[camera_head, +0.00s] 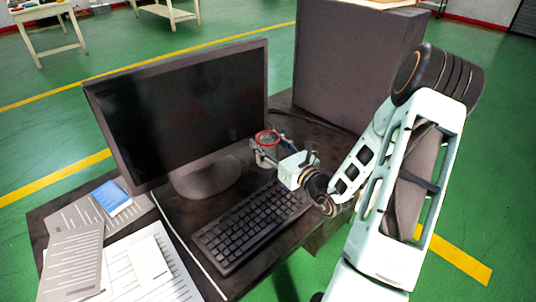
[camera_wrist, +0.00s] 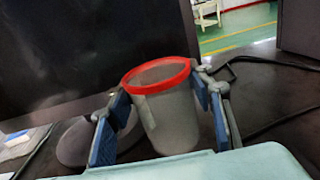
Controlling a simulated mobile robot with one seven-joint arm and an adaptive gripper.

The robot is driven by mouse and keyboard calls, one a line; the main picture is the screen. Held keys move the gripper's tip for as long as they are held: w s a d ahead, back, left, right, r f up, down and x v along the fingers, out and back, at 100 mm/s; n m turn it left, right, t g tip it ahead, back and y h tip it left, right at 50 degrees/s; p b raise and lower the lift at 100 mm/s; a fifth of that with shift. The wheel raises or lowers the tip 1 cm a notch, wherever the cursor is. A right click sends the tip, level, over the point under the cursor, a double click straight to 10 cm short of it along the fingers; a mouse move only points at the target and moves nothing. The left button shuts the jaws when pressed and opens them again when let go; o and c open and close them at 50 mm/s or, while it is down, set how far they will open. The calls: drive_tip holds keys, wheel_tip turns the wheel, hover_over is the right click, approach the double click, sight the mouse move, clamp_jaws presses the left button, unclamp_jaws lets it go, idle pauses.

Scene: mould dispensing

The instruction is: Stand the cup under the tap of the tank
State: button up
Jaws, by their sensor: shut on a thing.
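The cup (camera_wrist: 172,122) is a clear, greyish cylinder with a red rim. In the wrist view it stands between the two blue-padded fingers of my gripper (camera_wrist: 160,118), which are shut on its sides. In the head view the cup (camera_head: 267,150) is beside the monitor's base, on or just above the dark desk; I cannot tell which. My gripper (camera_head: 266,154) reaches it from the lower right. The cup looks about upright. No tank or tap can be made out in either view.
The desk (camera_head: 165,208) holds a large monitor (camera_head: 185,110), a keyboard (camera_head: 252,225), papers (camera_head: 150,270) and a blue item (camera_head: 111,197). A big dark box (camera_head: 350,65) stands behind the cup to the right. A cable (camera_wrist: 275,122) lies right of the cup.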

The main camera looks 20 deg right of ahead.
sight(268, 152)
drive_tip(key=shift+w+d+f, duration=0.25)
drive_tip(key=shift+w+f, duration=0.1)
drive_tip(key=shift+f, duration=0.25)
drive_tip(key=shift+w+d+f+b, duration=0.15)
drive_tip(key=shift+f+b, duration=0.35)
drive_tip(key=shift+f, duration=1.2)
drive_tip(key=shift+f, duration=0.15)
drive_tip(key=o, duration=1.1)
